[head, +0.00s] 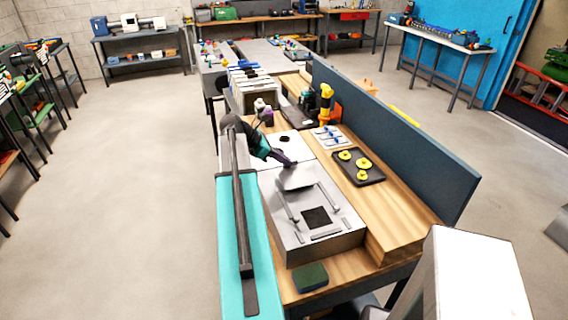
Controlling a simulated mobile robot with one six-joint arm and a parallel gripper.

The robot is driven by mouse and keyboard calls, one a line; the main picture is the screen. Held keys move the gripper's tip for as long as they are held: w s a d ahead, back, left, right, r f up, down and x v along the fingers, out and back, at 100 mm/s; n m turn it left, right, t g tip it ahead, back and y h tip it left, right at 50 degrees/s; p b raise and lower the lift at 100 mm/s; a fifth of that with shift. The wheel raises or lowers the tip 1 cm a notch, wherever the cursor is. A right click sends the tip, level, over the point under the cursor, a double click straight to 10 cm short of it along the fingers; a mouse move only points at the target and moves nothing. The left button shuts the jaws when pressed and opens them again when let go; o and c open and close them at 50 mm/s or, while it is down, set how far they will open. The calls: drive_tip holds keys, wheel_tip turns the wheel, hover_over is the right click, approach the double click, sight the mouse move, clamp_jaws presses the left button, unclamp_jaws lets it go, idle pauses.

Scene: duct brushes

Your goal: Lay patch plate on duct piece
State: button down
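The duct piece (289,238) is a light grey metal box on the wooden bench, with a dark square opening (316,217) in its top. Thin raised strips lie around the opening on several sides. The patch plate (296,181) is a small light grey sheet, tilted, over the far part of the duct piece, beyond the opening. My gripper (285,163) comes in from the upper left and appears shut on the plate's far edge. The fingertips are small and dark here. I cannot tell whether the plate's near edge touches the duct piece.
A black tray with yellow discs (362,163) sits right of the duct piece, near a blue-grey back panel (400,145). A green pad (311,277) lies in front. A white sheet with a dark spot (284,139) and a yellow tool (326,103) stand beyond.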

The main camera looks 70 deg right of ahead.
drive_tip(key=shift+f, duration=0.9)
drive_tip(key=c, duration=1.9)
unclamp_jaws()
drive_tip(key=shift+f, duration=0.1)
drive_tip(key=shift+c, duration=0.2)
drive_tip(key=b+v, duration=0.2)
drive_tip(key=v, duration=1)
